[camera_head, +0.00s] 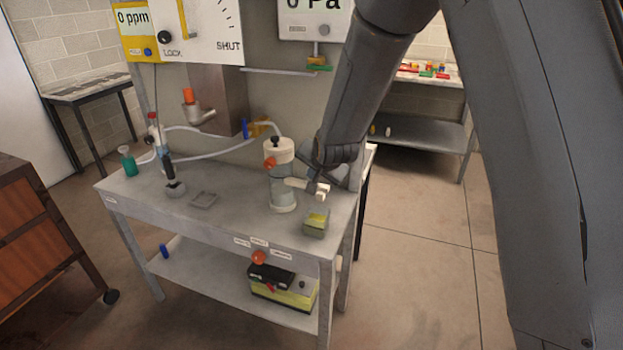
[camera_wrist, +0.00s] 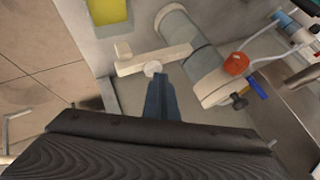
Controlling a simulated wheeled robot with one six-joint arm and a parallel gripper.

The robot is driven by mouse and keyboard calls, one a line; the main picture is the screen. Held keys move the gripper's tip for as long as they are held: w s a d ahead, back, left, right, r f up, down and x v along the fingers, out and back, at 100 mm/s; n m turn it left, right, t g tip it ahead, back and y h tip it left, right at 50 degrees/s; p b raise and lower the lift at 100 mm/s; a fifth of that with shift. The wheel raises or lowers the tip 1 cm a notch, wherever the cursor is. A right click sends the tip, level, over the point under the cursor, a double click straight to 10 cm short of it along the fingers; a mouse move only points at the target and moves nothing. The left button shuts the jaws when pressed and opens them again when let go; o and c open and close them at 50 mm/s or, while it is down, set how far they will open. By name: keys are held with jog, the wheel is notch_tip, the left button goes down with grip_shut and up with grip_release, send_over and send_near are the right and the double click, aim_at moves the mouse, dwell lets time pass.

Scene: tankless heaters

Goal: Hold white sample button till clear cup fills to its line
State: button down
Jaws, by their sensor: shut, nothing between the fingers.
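A pale cylindrical unit (camera_head: 282,180) stands upright on the grey bench, with a pale side arm (camera_head: 300,184) ending in a small white block (camera_head: 321,191). In the wrist view, a round white button (camera_wrist: 152,68) sits on this side arm (camera_wrist: 165,57). My gripper (camera_wrist: 158,80) is shut and empty, its dark fingertips right at the button; I cannot tell whether they press it. It also shows in the head view (camera_head: 318,170). A squarish clear container with yellow inside (camera_head: 316,222) stands below the arm's end; I cannot make out a fill line. Its yellow (camera_wrist: 107,10) shows in the wrist view.
The bench top (camera_head: 235,215) is clear in front of the unit. An orange knob (camera_wrist: 237,63) and white hoses sit beside the unit. A green bottle (camera_head: 128,162) stands at the bench's left. A yellow-black box (camera_head: 284,288) sits on the lower shelf.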

jog(key=shift+r, duration=0.15)
dwell(0.7)
jog(key=shift+r+p, duration=0.5)
jog(key=shift+r, duration=0.3)
notch_tip(320, 180, up, 5)
jog(key=p, duration=0.2)
jog(key=shift+p, duration=0.35)
dwell(0.4)
jog(key=s+d+f+n+g+h+b, duration=0.1)
jog(key=s+d+f+n+g, duration=0.1)
jog(key=s+d, duration=0.4)
jog(key=s+d+f+n+g+b, duration=0.2)
jog(key=s+d, duration=0.5)
jog(key=s, duration=0.8)
jog(key=s+d+f+n+g+h+b, duration=0.1)
jog(key=s+d+f+g+b, duration=0.1)
jog(key=s+d, duration=0.4)
jog(key=s+g, duration=0.1)
jog(key=s, duration=0.3)
jog(key=shift+s+d+n+h, duration=0.3)
jog(key=shift+d+n, duration=0.05)
jog(key=shift+n, duration=0.05)
